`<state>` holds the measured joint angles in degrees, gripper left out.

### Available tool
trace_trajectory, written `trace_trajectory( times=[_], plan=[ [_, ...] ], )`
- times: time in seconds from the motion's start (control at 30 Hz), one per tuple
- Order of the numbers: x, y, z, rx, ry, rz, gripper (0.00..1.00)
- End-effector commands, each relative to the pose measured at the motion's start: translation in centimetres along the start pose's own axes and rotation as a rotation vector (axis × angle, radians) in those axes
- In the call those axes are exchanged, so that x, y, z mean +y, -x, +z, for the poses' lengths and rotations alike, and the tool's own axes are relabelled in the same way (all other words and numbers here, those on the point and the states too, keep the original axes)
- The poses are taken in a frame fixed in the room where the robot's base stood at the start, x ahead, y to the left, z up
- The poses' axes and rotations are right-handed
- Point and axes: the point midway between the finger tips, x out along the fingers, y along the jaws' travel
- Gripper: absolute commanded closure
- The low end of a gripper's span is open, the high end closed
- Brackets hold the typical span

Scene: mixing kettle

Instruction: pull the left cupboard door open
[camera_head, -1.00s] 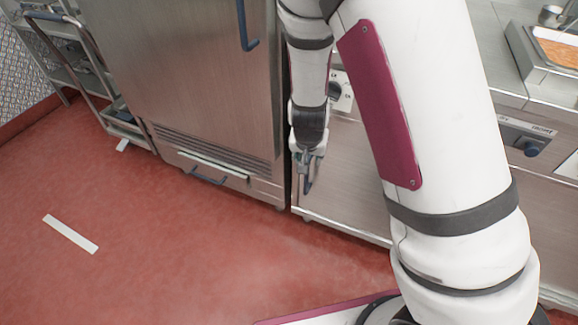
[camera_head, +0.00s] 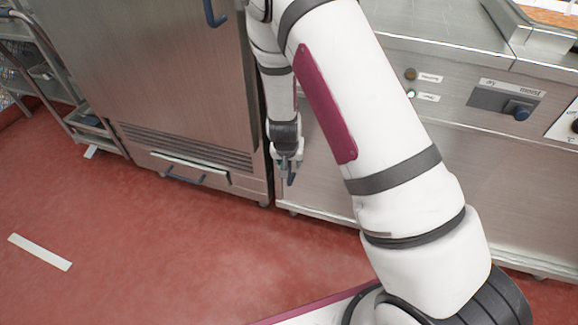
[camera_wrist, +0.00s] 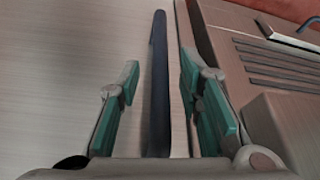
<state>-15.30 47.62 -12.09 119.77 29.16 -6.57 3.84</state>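The left cupboard door (camera_head: 322,185) is a plain steel panel low on the counter front, beside the tall steel cabinet. It looks shut. Its dark blue bar handle (camera_wrist: 157,85) runs between my gripper's fingers in the wrist view, and its lower part (camera_head: 292,176) shows in the head view. My gripper (camera_wrist: 168,103) is open, with green-padded fingers to the left and right of the handle and a visible gap on each side. In the head view my gripper (camera_head: 288,162) is small and partly covers the handle. My arm hides much of the door.
The tall steel cabinet (camera_head: 160,80) stands close on the left, with a vent and a low drawer handle (camera_head: 184,179). A trolley (camera_head: 85,125) stands further left. Counter controls with a knob (camera_head: 517,111) are at right. Red floor (camera_head: 150,255) in front is clear.

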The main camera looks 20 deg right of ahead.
Motion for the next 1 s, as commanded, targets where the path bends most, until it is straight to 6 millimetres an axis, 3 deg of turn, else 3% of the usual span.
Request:
trace_trajectory(
  times=[0.4,0.43,0.57,1.0],
  plan=[
    [-0.04,-0.94,-0.03,0.001,0.000,-0.001,0.67],
    [-0.04,-0.94,-0.03,0.001,0.000,-0.001,0.69],
    [-0.03,-0.93,-0.03,0.001,0.000,-0.001,0.99],
    [0.28,-0.92,0.02,0.000,-0.001,0.001,1.00]
  ],
)
